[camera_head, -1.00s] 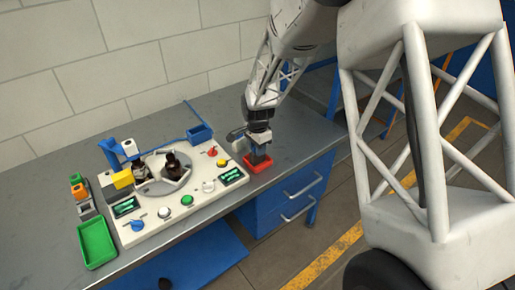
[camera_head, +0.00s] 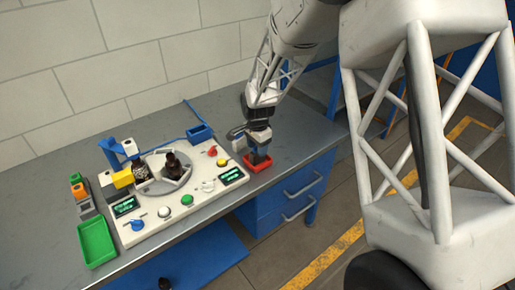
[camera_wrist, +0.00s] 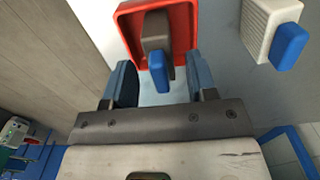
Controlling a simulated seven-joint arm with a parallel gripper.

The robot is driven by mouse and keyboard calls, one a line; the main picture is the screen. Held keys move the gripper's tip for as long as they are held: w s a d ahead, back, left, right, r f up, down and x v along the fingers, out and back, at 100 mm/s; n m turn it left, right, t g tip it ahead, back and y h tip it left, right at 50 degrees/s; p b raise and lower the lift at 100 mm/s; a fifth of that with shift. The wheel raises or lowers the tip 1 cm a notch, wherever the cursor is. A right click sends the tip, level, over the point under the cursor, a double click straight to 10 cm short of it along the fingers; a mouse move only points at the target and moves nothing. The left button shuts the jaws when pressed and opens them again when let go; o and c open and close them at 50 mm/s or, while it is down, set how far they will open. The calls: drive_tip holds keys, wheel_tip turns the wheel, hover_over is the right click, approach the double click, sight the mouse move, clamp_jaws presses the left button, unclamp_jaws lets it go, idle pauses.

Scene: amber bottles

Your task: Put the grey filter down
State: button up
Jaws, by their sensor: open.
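The grey filter (camera_wrist: 157,32), a dark grey block with a blue end, is at the red tray (camera_wrist: 183,12) in the wrist view. It appears to rest inside the tray's rim. My gripper (camera_wrist: 161,82) is open, with a blue finger on each side of the filter's blue end and a visible gap on both sides. In the head view my gripper (camera_head: 259,154) points down over the red tray (camera_head: 257,166) near the bench's right end. There my gripper mostly hides the filter.
A pale ribbed block (camera_wrist: 268,27) with a blue end is right of the tray in the wrist view. The white console (camera_head: 150,232) with dark bottles (camera_head: 173,163) stands left of my gripper. A green tray (camera_head: 97,243) is farther left. A blue bin (camera_head: 200,133) is behind.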

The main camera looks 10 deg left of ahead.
wheel_tip(320, 180, up, 12)
drive_tip(key=shift+f, duration=0.25)
idle(0.3)
idle(0.8)
drive_tip(key=s+d+r+n+t, duration=0.1)
drive_tip(key=s+d+r+n, duration=0.1)
drive_tip(key=s+d+r, duration=0.55)
drive_tip(key=s+d+r+n, duration=0.2)
drive_tip(key=s+d+r, duration=0.3)
drive_tip(key=s+d, duration=0.4)
drive_tip(key=s+d+n, duration=0.1)
drive_tip(key=s+d, duration=0.3)
drive_tip(key=s, duration=0.3)
drive_tip(key=s+d+n+t, duration=0.1)
drive_tip(key=s+d, duration=0.3)
drive_tip(key=s, duration=0.4)
drive_tip(key=s+d+r+n, duration=0.1)
drive_tip(key=s+d+n, duration=0.1)
drive_tip(key=s+d, duration=0.2)
drive_tip(key=s, duration=0.3)
drive_tip(key=shift+s+n+t, duration=0.3)
drive_tip(key=shift+s+n, duration=0.05)
drive_tip(key=shift+n, duration=0.05)
